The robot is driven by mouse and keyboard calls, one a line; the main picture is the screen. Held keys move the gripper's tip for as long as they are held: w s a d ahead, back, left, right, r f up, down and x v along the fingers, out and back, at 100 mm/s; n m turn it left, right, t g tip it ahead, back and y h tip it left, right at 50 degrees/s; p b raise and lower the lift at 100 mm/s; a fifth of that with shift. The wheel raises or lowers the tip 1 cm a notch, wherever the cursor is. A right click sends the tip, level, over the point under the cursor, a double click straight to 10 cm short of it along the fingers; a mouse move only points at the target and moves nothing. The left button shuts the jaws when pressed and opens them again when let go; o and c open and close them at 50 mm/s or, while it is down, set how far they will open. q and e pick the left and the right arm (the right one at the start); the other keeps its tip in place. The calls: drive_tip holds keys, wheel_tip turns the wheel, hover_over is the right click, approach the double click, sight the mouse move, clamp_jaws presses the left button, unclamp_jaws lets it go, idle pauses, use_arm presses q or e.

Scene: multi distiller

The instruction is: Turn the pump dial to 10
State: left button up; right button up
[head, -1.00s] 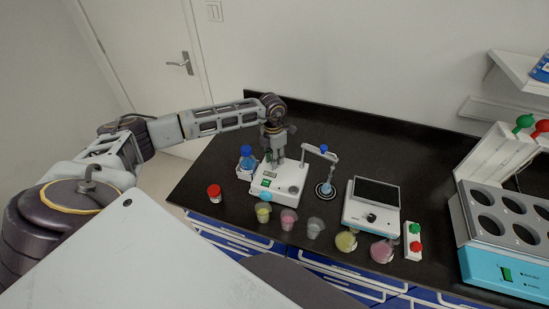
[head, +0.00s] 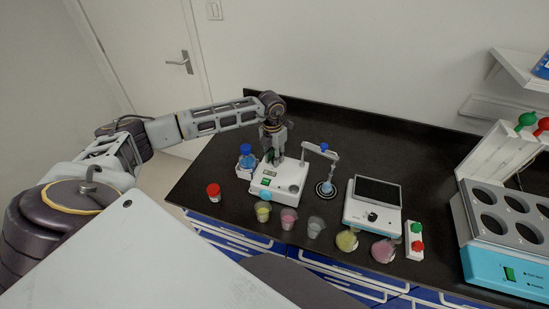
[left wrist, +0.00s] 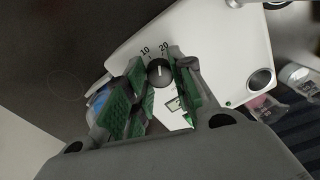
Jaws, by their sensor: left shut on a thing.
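The pump is a white box (head: 266,193) on the dark bench in the head view, with a green switch and a small display. Its top face (left wrist: 225,50) fills much of the left wrist view. The dark round dial (left wrist: 160,74) sits there, with the printed marks 10 and 20 above it. A short white line on the dial points up, roughly between the marks; its exact setting is hard to read. My left gripper (left wrist: 162,88) reaches down over the pump, its green-padded fingers shut on the dial from both sides. It also shows in the head view (head: 274,158). My right gripper is out of view.
A blue-capped bottle (head: 247,158) stands close left of the pump and a red-capped jar (head: 214,192) farther left. Several cups and flasks line the front.

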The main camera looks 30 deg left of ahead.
use_arm(q)
drive_tip(key=shift+n+b, duration=0.75)
drive_tip(key=shift+n, duration=2.15)
clamp_jaws()
drive_tip(key=o, duration=1)
unclamp_jaws()
drive_tip(key=shift+o, duration=0.2)
drive_tip(key=shift+r, duration=0.1)
wheel_tip(320, 180, up, 12)
drive_tip(key=shift+s+a, duration=0.15)
drive_tip(key=shift+a, duration=0.15)
drive_tip(key=shift+s, duration=0.1)
